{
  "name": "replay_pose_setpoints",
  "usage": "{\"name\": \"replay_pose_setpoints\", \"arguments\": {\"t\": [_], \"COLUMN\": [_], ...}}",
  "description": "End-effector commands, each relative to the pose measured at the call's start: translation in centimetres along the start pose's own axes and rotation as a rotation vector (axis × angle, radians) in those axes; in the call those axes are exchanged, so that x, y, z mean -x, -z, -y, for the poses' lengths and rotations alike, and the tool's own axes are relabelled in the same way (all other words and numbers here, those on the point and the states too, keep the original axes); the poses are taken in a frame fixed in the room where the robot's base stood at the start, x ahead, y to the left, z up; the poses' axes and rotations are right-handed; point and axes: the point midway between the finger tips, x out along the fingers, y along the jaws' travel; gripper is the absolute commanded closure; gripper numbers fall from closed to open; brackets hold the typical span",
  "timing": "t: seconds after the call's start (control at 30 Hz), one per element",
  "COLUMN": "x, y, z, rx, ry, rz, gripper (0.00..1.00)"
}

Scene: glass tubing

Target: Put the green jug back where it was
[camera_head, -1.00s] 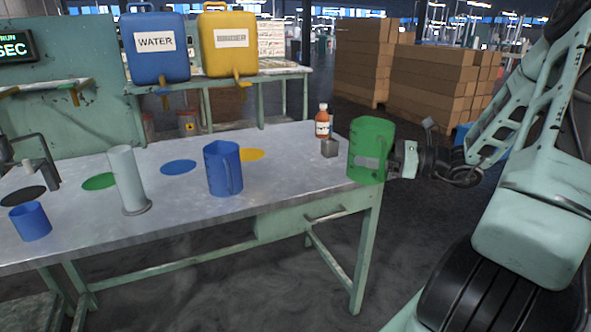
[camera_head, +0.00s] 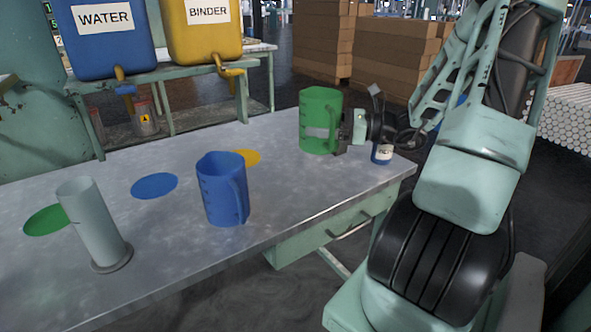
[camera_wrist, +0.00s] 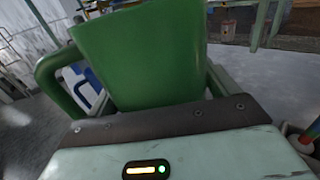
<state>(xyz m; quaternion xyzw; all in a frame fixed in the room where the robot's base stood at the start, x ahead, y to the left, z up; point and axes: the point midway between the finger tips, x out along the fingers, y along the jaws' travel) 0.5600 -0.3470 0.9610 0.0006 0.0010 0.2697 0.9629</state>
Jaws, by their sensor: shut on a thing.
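The green jug (camera_head: 318,122) is in my gripper (camera_head: 338,147), upright, over the back right part of the table. I cannot tell whether its base touches the table. In the wrist view the green jug (camera_wrist: 140,55) fills the upper middle, with its handle at the left. My gripper is shut on it. A flat green disc mark (camera_head: 46,220) lies on the table at the far left and is bare. A blue disc mark (camera_head: 154,186) is bare too. A yellow disc mark (camera_head: 250,157) is partly hidden behind the blue jug (camera_head: 220,190).
A grey cylinder on a round base (camera_head: 92,225) stands at the front left, near the green mark. A small blue item with a white label (camera_head: 382,154) stands partly hidden by my gripper near the right edge. Water (camera_head: 105,40) and binder (camera_head: 205,30) tanks stand behind.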

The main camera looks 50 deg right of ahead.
Motion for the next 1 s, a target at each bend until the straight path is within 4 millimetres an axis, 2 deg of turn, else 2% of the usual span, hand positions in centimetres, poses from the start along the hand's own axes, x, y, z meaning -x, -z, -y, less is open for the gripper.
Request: {"name": "replay_pose_setpoints", "arguments": {"t": [0.13,0.33,0.57,0.8,1.0], "x": [0.0,0.0,0.0,0.0,0.0], "y": [1.2,4.9,6.8,9.8,10.0], "z": [0.0,0.0,0.0,0.0,0.0], "rx": [-0.003,-0.004,-0.001,-0.002,0.001], "ry": [0.001,0.001,0.001,-0.001,0.000], "rz": [0.002,0.002,0.001,0.002,0.001], "gripper": [0.43,0.43,0.43,0.43,0.43]}}
